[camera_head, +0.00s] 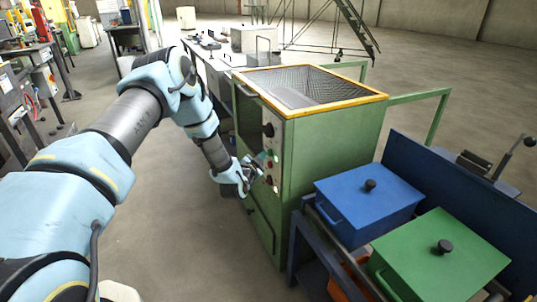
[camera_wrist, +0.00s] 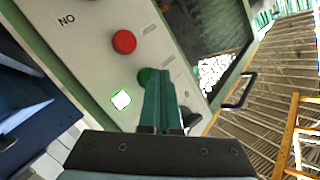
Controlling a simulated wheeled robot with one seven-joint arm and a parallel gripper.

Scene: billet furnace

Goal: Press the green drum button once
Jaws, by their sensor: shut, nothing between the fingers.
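The green button (camera_wrist: 143,75) is on the pale control panel (camera_wrist: 95,60), partly hidden behind my fingers in the wrist view. My gripper (camera_wrist: 159,74) is shut and empty. Its closed fingertips overlap the right side of the green button in that view; I cannot tell whether they touch it. In the head view my gripper (camera_head: 259,173) is at the front panel of the green machine (camera_head: 330,150), below the black knob (camera_head: 268,130).
A red button (camera_wrist: 124,41) and a lit white square lamp (camera_wrist: 121,99) sit close beside the green button. A blue box (camera_head: 360,205) and a green box (camera_head: 435,265) with knobbed lids stand right of the machine. Open floor lies to the left.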

